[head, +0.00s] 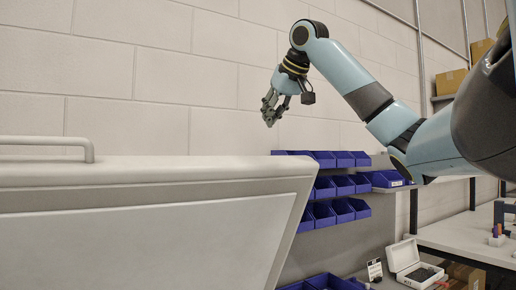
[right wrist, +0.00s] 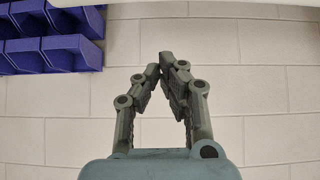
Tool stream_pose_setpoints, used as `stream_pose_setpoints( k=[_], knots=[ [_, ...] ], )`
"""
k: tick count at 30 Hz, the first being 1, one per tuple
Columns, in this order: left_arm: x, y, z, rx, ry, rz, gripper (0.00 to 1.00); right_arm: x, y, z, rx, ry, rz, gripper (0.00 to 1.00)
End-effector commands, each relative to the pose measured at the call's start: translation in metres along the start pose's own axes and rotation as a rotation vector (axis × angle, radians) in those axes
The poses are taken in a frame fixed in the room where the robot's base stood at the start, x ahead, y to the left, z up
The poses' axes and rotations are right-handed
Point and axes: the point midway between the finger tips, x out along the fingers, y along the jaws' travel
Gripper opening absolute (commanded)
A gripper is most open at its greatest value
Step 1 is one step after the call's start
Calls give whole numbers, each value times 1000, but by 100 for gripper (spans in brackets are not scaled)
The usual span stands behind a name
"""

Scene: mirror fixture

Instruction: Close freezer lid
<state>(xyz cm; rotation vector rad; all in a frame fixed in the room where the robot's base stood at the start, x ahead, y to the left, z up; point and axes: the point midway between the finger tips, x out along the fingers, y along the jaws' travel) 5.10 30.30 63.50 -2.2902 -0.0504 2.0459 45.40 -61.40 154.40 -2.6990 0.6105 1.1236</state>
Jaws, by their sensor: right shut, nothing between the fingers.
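The freezer lid (head: 150,225) is a large pale grey panel filling the lower left of the head view. It stands raised and tilted, with an inset panel on the face toward me. A bar handle (head: 50,142) shows at its upper left edge. My right gripper (head: 268,112) hangs in the air above and beyond the lid's right end, apart from it. In the right wrist view its fingers (right wrist: 160,64) are closed together with nothing between them. The freezer body is hidden or out of frame. My left gripper is not in view.
Blue bins (head: 335,185) hang on the back wall right of the lid. A workbench (head: 460,240) stands at the right, with an open white case (head: 410,262) low beside it. Cardboard boxes (head: 450,82) sit on a shelf. The air around my right gripper is clear.

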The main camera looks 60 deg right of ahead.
Motion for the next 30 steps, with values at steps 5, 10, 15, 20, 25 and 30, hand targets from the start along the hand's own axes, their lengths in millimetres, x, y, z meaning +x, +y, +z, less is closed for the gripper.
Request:
stream_pose_setpoints(
  k=[5, 10, 15, 20, 25, 30],
  knots=[
    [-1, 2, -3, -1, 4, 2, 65, 0, 6, -4, 19, 6, -3, 0],
    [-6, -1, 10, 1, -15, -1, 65, 29, 6, -4, 18, 3, -4, 0],
    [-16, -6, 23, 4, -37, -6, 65, 66, 6, -5, 19, 2, -3, 0],
    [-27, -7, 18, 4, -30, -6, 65, 91, 11, -4, 16, 8, 10, 0],
    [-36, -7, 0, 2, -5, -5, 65, 88, 18, 3, 17, 16, 21, 0],
    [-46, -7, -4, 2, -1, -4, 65, 85, 13, 10, 13, 11, 15, 0]
  ],
)
